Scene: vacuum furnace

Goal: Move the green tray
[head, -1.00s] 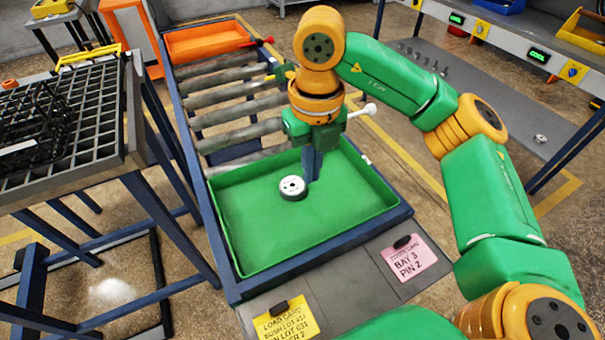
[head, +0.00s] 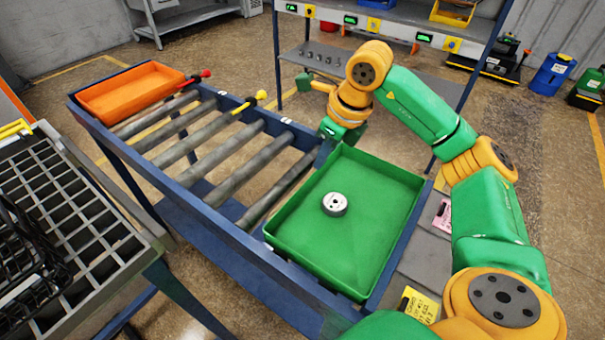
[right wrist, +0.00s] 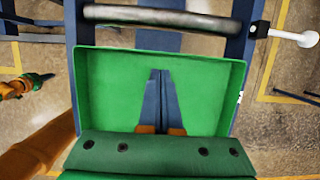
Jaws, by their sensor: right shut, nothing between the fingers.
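The green tray (head: 345,255) sits at the near end of the roller conveyor, with a grey round part (head: 335,204) inside. In the right wrist view the tray (right wrist: 110,85) fills the middle, and the round part is not visible there. My right gripper (head: 318,163) is at the tray's far side, by the wall facing the rollers. Its blue fingers are shut and empty and point down; in the right wrist view the fingers (right wrist: 160,75) show against the tray's inside. I cannot tell whether they touch the tray.
Bare rollers (head: 205,150) lead from the green tray to an orange tray (head: 130,92) at the far end. A yellow-handled pin (head: 250,103) and a red-handled pin (head: 193,79) stand along the conveyor's side. A grid-topped table (head: 75,235) is at left. Cards lie beside the tray.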

